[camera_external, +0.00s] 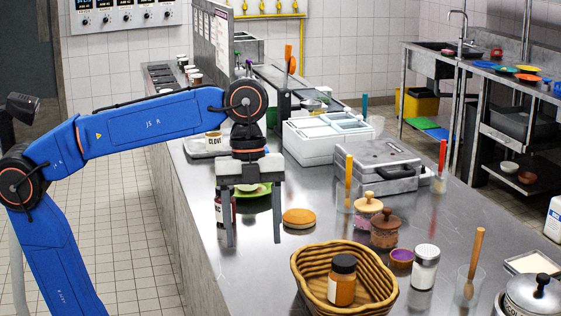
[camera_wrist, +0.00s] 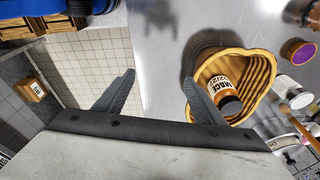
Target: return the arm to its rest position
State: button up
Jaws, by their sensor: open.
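My blue arm (camera_external: 150,128) reaches from the left over the near end of the steel counter. My gripper (camera_external: 252,240) points down with its two dark fingers apart and nothing between them. In the wrist view my gripper (camera_wrist: 165,95) shows its fingers spread, with the floor tiles and counter edge beyond them. A wicker basket (camera_external: 376,307) holding a dark-lidded spice jar (camera_external: 341,283) stands to the right of the fingers. The basket (camera_wrist: 262,72) and the jar (camera_wrist: 220,88) also show in the wrist view, beside the right finger.
A round tan lid or bun (camera_external: 299,218) lies right of my gripper, and a dark jar (camera_external: 219,209) and green plate (camera_external: 262,190) stand behind it. The left aisle floor is clear.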

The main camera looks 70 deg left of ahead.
jog(key=s+a+f+n, duration=0.4)
jog(key=s+f+n, duration=0.2)
jog(key=s+f, duration=0.15)
jog(key=s+a+f+n, duration=0.4)
jog(key=s+f+n, duration=0.2)
jog(key=s+f, duration=0.15)
jog(key=w+a+f+n+t+y, duration=0.1)
jog(key=a+f+n+t, duration=0.1)
jog(key=f+n, duration=0.2)
jog(key=w+a+f+n+t+y, duration=0.1)
jog(key=a+f+n+t, duration=0.1)
jog(key=f, duration=0.8)
jog(key=shift+a+n+t, duration=0.35)
jog(key=shift+n+t, duration=0.15)
jog(key=shift+n, duration=0.5)
